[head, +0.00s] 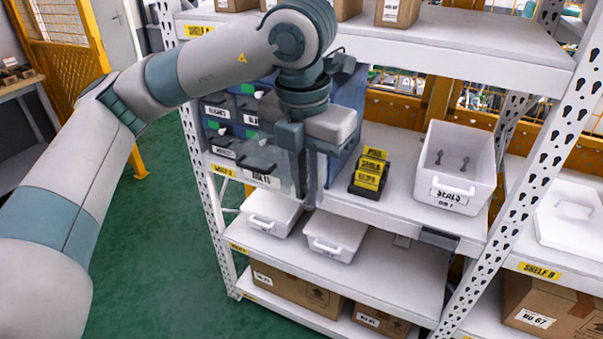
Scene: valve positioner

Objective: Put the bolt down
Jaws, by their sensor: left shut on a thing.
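My left gripper (311,190) points down in front of the blue drawer cabinet (348,105) on the middle shelf. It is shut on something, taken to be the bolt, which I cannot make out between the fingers. Beside the fingers, on the left, is a clear-fronted drawer (262,177) with a white label; it seems to stick out from the cabinet. Two small dark bolt-like pieces (438,157) stand in the white bin labelled SEALS (466,192), to the right. My right gripper is not in view.
A dark holder with yellow cards (371,172) stands between the cabinet and the bin. White shelf posts (521,150) flank the rack. The shelf below holds two white bins (336,236); cardboard boxes (297,291) sit lower. Bare shelf (398,205) shows in front of the card holder.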

